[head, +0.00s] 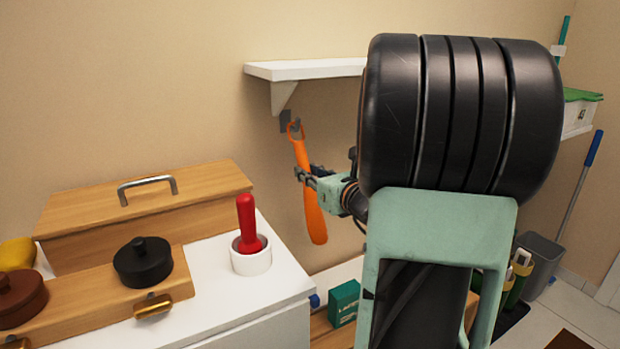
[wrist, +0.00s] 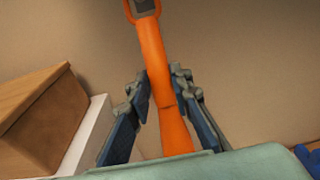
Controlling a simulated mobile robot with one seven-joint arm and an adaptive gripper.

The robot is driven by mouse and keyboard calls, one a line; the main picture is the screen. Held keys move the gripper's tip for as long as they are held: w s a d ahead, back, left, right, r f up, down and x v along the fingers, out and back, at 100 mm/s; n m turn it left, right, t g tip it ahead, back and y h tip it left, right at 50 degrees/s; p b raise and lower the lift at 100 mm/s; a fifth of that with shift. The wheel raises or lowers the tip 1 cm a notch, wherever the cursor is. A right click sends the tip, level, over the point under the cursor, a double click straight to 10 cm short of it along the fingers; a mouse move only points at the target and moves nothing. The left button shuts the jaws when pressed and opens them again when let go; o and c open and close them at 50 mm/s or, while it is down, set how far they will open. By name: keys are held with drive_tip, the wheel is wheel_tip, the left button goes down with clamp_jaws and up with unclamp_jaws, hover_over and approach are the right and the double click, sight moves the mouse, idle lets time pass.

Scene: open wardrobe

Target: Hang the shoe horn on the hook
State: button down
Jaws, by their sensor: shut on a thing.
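The orange shoe horn (head: 314,213) hangs nearly upright, tilted slightly, with its loop end up. My gripper (head: 301,173) is shut on its upper shaft. In the head view the loop is at the grey hook (head: 286,121) on the wall under the shelf; I cannot tell whether the loop is around the hook or only in front of it. In the wrist view the shoe horn (wrist: 154,58) runs up between my gripper's fingers (wrist: 162,88), and a dark grey piece shows inside its loop at the top edge.
A white shelf (head: 305,69) with a bracket is just above the hook. A white cabinet (head: 215,299) at left bears a wooden box (head: 148,208), a black lidded pot (head: 143,262) and a white cup (head: 251,259) with a red handle. A green box (head: 343,303) stands lower down.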

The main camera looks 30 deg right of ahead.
drive_tip(key=shift+w+f+t+b, duration=0.5)
drive_tip(key=shift+w+t+b, duration=0.2)
drive_tip(key=shift+b, duration=1.9)
drive_tip(key=c, duration=1)
unclamp_jaws()
drive_tip(key=shift+s, duration=0.15)
drive_tip(key=shift+s+a+f, duration=0.1)
drive_tip(key=shift+s+f, duration=0.4)
drive_tip(key=shift+s, duration=1.15)
drive_tip(key=shift+s+a+f, duration=0.1)
drive_tip(key=shift+s+f, duration=0.35)
drive_tip(key=shift+s, duration=1.15)
drive_tip(key=shift+s+a+f, duration=0.1)
drive_tip(key=shift+s+f, duration=0.4)
drive_tip(key=shift+s, duration=1.15)
